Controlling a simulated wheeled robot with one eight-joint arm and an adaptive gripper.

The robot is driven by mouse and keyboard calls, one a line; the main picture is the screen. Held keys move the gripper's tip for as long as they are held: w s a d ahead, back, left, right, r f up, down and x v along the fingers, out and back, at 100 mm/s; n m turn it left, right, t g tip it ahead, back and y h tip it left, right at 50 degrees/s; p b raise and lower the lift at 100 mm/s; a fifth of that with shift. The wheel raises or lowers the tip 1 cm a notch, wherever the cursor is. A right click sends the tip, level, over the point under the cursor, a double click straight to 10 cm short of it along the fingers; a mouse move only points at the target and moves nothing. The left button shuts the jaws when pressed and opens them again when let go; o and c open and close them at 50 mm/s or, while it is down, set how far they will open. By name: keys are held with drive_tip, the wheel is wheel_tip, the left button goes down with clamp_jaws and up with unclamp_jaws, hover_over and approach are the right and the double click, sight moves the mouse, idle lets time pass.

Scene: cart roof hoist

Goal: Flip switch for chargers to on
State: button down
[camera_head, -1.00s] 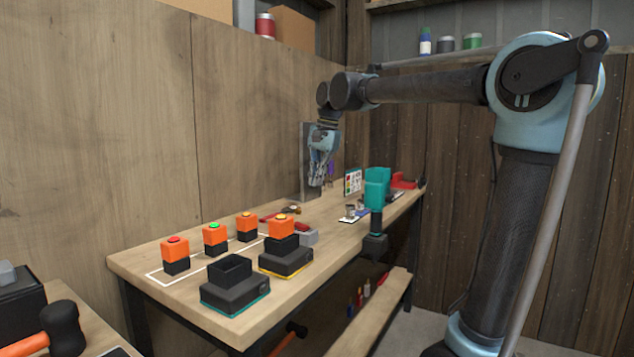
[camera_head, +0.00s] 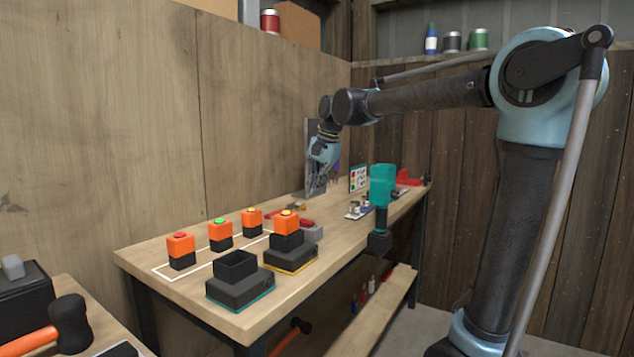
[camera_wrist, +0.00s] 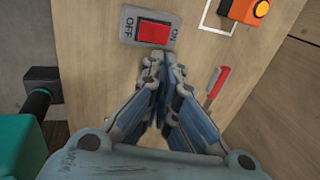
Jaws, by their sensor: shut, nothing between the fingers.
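The charger switch is a grey plate (camera_wrist: 128,20) with a red rocker (camera_wrist: 153,33), marked OFF on its left and ON on its right in the wrist view. I cannot tell which side is pressed down. In the head view it seems to be the grey block (camera_head: 312,233) on the bench behind the chargers. My gripper (camera_wrist: 163,60) is shut and empty, its tips just below the plate's lower edge in the wrist view; contact is unclear. In the head view my gripper (camera_head: 314,192) hangs over the bench's far part. Two black chargers (camera_head: 238,289) (camera_head: 302,262) stand near the front.
Orange batteries (camera_head: 181,243) stand in a white outline; another sits on the right charger. A red-handled tool (camera_wrist: 217,82) lies beside my fingers. The plywood wall (camera_head: 235,120) runs behind the bench.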

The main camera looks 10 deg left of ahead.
drive_tip(key=x, duration=0.9)
drive_tip(key=shift+a+f+h, duration=0.15)
drive_tip(key=shift+f+h, duration=0.1)
drive_tip(key=shift+h, duration=0.15)
idle(0.4)
drive_tip(key=shift+s+d+r, duration=0.1)
drive_tip(key=shift+s+d, duration=0.2)
drive_tip(key=shift+d, duration=0.5)
drive_tip(key=shift+r, duration=0.1)
drive_tip(key=d+v, duration=0.1)
drive_tip(key=v, duration=1.2)
drive_tip(key=shift+r, duration=0.25)
